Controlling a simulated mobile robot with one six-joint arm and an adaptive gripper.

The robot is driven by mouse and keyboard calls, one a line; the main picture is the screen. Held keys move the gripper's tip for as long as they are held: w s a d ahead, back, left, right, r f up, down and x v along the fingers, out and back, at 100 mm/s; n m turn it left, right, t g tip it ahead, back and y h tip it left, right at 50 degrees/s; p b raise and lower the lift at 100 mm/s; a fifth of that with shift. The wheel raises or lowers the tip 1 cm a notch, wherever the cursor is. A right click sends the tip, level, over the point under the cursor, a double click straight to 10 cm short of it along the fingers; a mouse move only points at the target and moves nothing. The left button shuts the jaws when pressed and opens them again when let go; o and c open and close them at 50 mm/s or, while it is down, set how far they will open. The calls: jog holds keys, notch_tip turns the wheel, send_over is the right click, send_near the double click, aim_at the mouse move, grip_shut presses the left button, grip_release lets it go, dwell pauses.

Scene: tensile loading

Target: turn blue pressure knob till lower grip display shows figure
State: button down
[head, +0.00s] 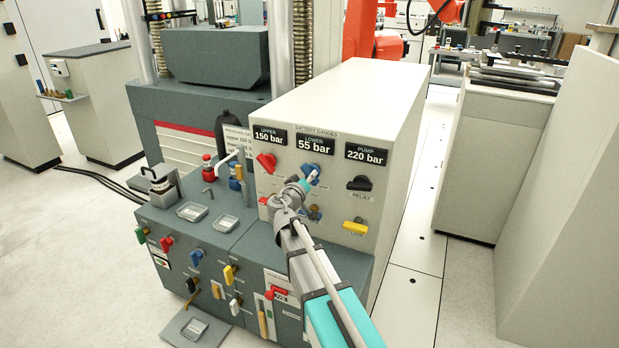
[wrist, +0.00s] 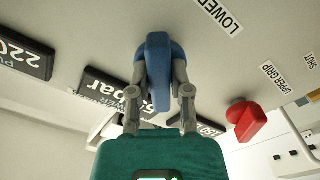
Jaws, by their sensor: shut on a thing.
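The blue pressure knob (head: 311,172) sits on the cream panel, below the lower display (head: 314,145), which reads 55 bar. My gripper (head: 306,184) reaches up to the knob from below and partly covers it. In the wrist view, the blue knob (wrist: 158,70) is between the two fingers of my gripper (wrist: 158,82), which are shut on it from both sides. The lower display (wrist: 117,92) also shows in the wrist view, upside down and partly hidden by a finger.
The upper display (head: 270,136) reads 150 bar above a red knob (head: 266,162). The pump display (head: 366,153) reads 220 bar above a black relief knob (head: 360,183). A yellow knob (head: 355,226) is lower right. Several coloured handles line the grey cabinet (head: 222,240).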

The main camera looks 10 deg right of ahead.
jog(key=shift+n, duration=0.4)
jog(key=n, duration=0.6)
jog(key=shift+r, duration=0.15)
jog(key=n, duration=0.6)
jog(key=shift+w+r+n, duration=0.1)
jog(key=shift+n, duration=0.2)
jog(key=n, duration=0.6)
jog(key=shift+p, duration=0.3)
jog(key=n, duration=0.6)
jog(key=shift+w+a+r+n, duration=0.1)
jog(key=shift+a+n, duration=0.05)
jog(key=shift+n, duration=0.15)
jog(key=c, duration=0.6)
grip_release()
jog(key=shift+o, duration=0.2)
